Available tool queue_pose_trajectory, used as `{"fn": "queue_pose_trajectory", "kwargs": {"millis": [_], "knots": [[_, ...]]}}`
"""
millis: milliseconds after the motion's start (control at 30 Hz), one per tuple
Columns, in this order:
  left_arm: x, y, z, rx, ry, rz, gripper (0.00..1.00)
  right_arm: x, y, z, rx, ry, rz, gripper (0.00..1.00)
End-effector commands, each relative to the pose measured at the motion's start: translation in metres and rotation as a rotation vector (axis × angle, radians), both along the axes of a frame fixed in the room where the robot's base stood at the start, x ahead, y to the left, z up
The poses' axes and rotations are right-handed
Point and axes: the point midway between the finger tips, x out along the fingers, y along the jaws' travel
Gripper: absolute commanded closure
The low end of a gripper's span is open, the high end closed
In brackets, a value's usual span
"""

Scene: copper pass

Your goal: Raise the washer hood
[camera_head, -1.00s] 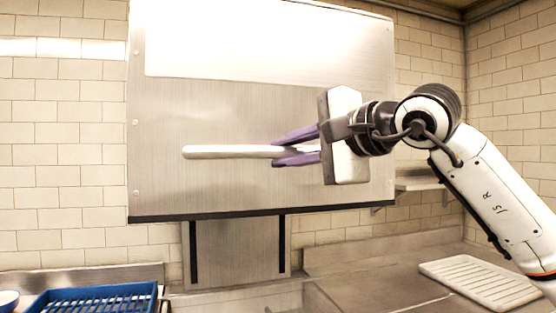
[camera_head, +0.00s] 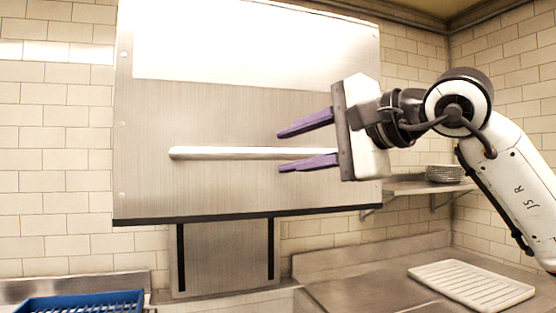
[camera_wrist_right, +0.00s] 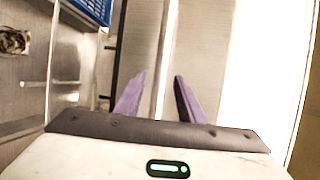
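The washer hood (camera_head: 220,105) is a large brushed-metal box panel high on the tiled wall, its dark lower edge above the counter. A pale horizontal bar handle (camera_head: 215,153) runs across its front. My right gripper (camera_head: 306,143) is open, with one purple finger above the handle line and one below it, apart from the bar. In the right wrist view the purple fingers (camera_wrist_right: 158,95) are spread, with the hood face beyond them. The handle's right end is hidden behind my gripper. My left gripper is not in view.
A blue rack (camera_head: 80,303) sits at the lower left. A white ribbed tray (camera_head: 470,285) lies on the counter at right. A stack of plates (camera_head: 444,173) stands on a wall shelf (camera_head: 405,187) behind my right arm. A metal panel with dark rails (camera_head: 226,255) is below the hood.

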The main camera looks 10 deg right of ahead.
Motion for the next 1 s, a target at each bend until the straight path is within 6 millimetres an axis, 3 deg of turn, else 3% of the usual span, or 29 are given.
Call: {"fn": "queue_pose_trajectory", "kwargs": {"millis": [133,333,867,1000], "knots": [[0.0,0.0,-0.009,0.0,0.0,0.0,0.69,-0.024,-0.016,0.003,-0.001,-0.003,-0.003,0.64],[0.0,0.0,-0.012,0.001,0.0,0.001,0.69,-0.042,-0.026,0.009,0.0,-0.001,-0.002,0.64],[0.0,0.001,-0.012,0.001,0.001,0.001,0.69,-0.045,-0.028,0.01,0.0,0.0,-0.001,0.64],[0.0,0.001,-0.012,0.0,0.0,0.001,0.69,-0.045,-0.009,-0.002,0.042,0.025,0.062,0.64]]}}
